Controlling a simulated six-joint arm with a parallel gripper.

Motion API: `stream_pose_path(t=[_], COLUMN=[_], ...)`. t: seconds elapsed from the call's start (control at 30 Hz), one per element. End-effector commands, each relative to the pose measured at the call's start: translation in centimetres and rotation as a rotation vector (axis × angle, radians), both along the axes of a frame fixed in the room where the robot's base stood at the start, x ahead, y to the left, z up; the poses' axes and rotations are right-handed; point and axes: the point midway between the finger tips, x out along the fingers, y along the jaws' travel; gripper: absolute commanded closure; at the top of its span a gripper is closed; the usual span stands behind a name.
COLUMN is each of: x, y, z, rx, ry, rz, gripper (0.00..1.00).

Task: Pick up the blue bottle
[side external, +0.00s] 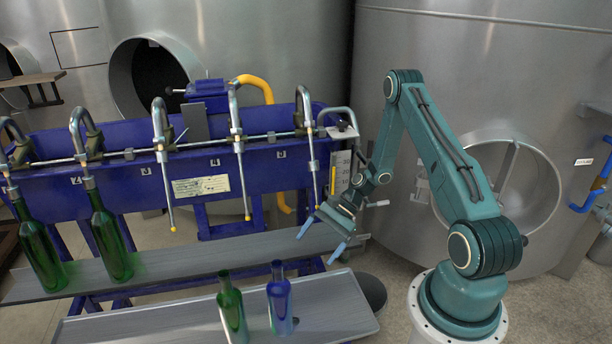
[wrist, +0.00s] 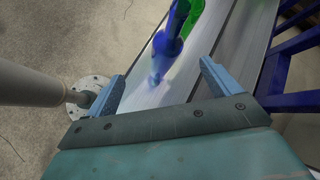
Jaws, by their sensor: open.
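The blue bottle (side external: 280,303) stands upright on the near grey shelf in the side view, just right of a green bottle (side external: 231,312). My gripper (side external: 320,241) is open and empty, above and to the right of the blue bottle, clear of it. In the wrist view the blue bottle (wrist: 168,42) shows ahead of my open gripper (wrist: 160,85), in the gap between the blue fingers and beyond their tips. The green bottle (wrist: 190,20) is partly hidden behind it at the top edge.
The near shelf (side external: 170,324) is bare to the left of the bottles. Two larger green bottles (side external: 38,250) (side external: 110,243) stand under filling spouts on the rear shelf (side external: 190,262). The blue filling machine (side external: 205,185) with hanging spouts rises behind. Steel tanks (side external: 460,60) fill the background.

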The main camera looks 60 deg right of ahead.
Motion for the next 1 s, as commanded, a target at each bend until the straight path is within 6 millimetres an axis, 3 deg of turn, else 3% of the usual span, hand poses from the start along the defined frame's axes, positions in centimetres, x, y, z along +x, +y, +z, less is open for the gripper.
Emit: stream_pose_path(t=[0.6, 0.8, 1.0], x=[-2.8, -3.0, -3.1], y=[0.3, 0.4, 0.5], z=[-11.1, -13.0, -13.3], rx=[0.377, 0.446, 0.463], ry=[0.101, 0.107, 0.106], rz=[-0.460, -0.562, -0.587], gripper=[0.11, 0.11, 0.11])
